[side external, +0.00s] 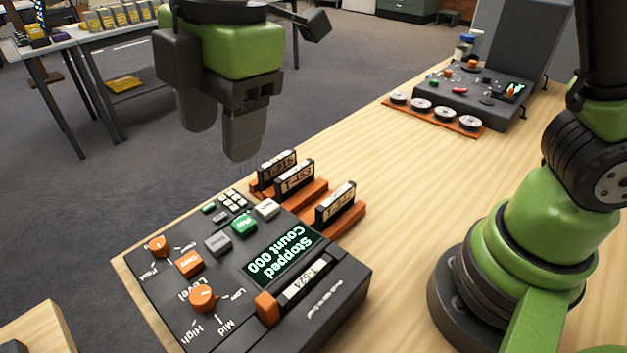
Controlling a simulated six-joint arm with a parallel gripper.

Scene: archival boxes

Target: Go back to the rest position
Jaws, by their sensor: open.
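My gripper (222,130) is at the upper middle of the side view, pointing down above and behind the dark tape deck. Its two dark fingers are apart with nothing visible between them, and it touches nothing that I can see. The dark tape deck (345,290) stands at the front of the table. Its screen (279,254) reads "Stopped" and "Count 000". A labelled cassette (304,283) sits in the deck's slot beside an orange tab (267,307).
Several labelled cassettes (336,204) stand upright in orange holders (352,220) behind the deck. A second dark device (470,92) and an orange strip (432,116) with several round pieces lie at the far end. The wooden table (410,185) is clear in the middle.

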